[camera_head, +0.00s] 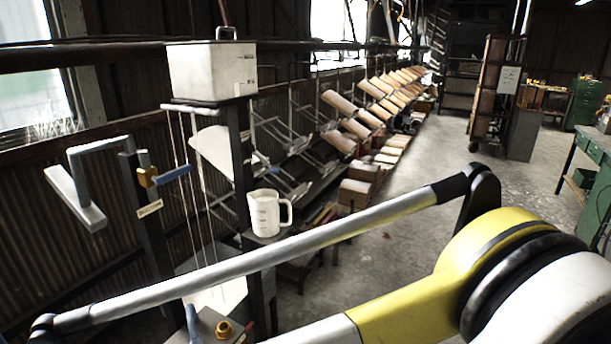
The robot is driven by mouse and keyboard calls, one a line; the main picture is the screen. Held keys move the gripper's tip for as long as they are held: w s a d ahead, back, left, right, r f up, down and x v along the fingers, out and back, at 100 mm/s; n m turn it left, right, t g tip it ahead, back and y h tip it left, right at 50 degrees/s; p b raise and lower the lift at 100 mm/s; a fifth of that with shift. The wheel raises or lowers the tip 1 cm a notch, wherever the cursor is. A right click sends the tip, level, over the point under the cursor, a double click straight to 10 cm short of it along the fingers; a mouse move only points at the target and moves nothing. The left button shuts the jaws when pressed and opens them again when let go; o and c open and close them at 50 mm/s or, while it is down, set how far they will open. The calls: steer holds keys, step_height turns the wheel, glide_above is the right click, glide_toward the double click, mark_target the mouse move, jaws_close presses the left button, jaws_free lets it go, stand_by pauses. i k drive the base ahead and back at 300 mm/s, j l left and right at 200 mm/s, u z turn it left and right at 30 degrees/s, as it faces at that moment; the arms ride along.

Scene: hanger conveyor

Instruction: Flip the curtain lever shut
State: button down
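A blue-handled lever (173,174) with a brass-yellow body is fixed to a dark upright post at the left, above a small tan label (149,208). The lever points right and slightly up; the label's text is too small to read. I take this to be the curtain lever. Thin pale vertical lines (183,190) run down from a white bar (203,109) under a white box (212,70), to the right of the lever. My gripper is not in view; my yellow and grey arm crosses the lower part of the picture, below the lever and apart from it in the picture.
A white jug (265,213) stands on a small ledge right of the post. A grey angled arm with a flat pad (75,196) juts out at the far left. A brass knob (225,329) shows at the bottom. Tilted boards (340,103) line the conveyor; floor at right is open.

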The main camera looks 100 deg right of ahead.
mark_target(250, 150)
steer(key=z, duration=3.3)
steer(key=i+z, duration=0.4)
steer(key=i, duration=0.1)
